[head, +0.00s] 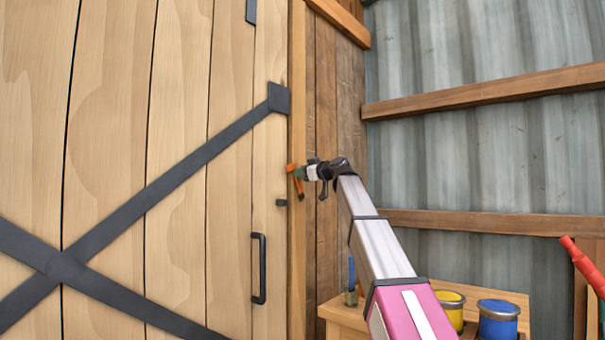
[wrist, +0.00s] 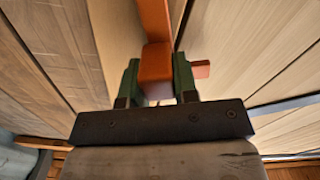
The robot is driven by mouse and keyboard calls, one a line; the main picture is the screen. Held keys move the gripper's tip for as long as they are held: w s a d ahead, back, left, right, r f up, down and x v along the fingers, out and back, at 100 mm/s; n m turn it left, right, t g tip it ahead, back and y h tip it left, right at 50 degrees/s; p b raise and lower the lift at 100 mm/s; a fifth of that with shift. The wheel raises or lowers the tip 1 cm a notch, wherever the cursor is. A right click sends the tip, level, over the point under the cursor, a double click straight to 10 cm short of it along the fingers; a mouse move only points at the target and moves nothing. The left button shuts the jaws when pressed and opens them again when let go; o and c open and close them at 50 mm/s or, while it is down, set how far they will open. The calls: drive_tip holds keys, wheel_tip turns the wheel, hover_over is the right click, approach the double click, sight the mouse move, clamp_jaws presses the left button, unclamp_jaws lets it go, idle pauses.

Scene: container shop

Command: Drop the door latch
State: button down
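The door latch is an orange-brown bar (wrist: 155,25) in the wrist view, lying between my gripper's two green fingers, which appear to touch its sides. In the head view, my gripper (head: 300,172) is at the door's right edge, beside the frame post. A short orange piece of the latch (head: 299,188) shows below the fingers there. A small dark catch (head: 281,202) sits on the door just below and left of it. The pale plank door (head: 180,130) has black straps. My gripper (wrist: 158,85) hides part of the latch and its pivot.
A black door handle (head: 259,268) is below the catch. A wooden bench (head: 345,310) at lower right carries a yellow paint can (head: 452,308), a blue can (head: 498,318) and a brush (head: 351,285). A red-handled tool (head: 582,265) stands at far right.

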drive_tip(key=shift+s+a, duration=0.1)
drive_tip(key=shift+s, duration=0.05)
drive_tip(key=shift+s+a+f+n, duration=0.35)
drive_tip(key=shift+s+n, duration=0.15)
drive_tip(key=shift+n, duration=0.25)
drive_tip(key=shift+s+a+f+n, duration=0.3)
drive_tip(key=shift+s+n, duration=0.15)
drive_tip(key=shift+n, duration=0.3)
drive_tip(key=n, duration=0.1)
drive_tip(key=s+a+f+n, duration=0.1)
drive_tip(key=shift+s+a+f+n, duration=0.1)
drive_tip(key=shift+s+f+n, duration=0.15)
drive_tip(key=shift+n, duration=0.15)
drive_tip(key=f+n, duration=0.1)
drive_tip(key=s+a+f+n, duration=0.1)
drive_tip(key=n, duration=0.1)
drive_tip(key=shift+s+f, duration=0.15)
drive_tip(key=shift+f, duration=0.05)
drive_tip(key=shift+s+a+f+n, duration=0.15)
drive_tip(key=shift+f+n, duration=0.45)
drive_tip(key=shift+n, duration=0.3)
drive_tip(key=shift+s+a+f+n, duration=0.15)
drive_tip(key=shift+f+n, duration=0.45)
drive_tip(key=shift+n, duration=0.3)
drive_tip(key=c, duration=0.9)
unclamp_jaws()
drive_tip(key=shift+f, duration=0.1)
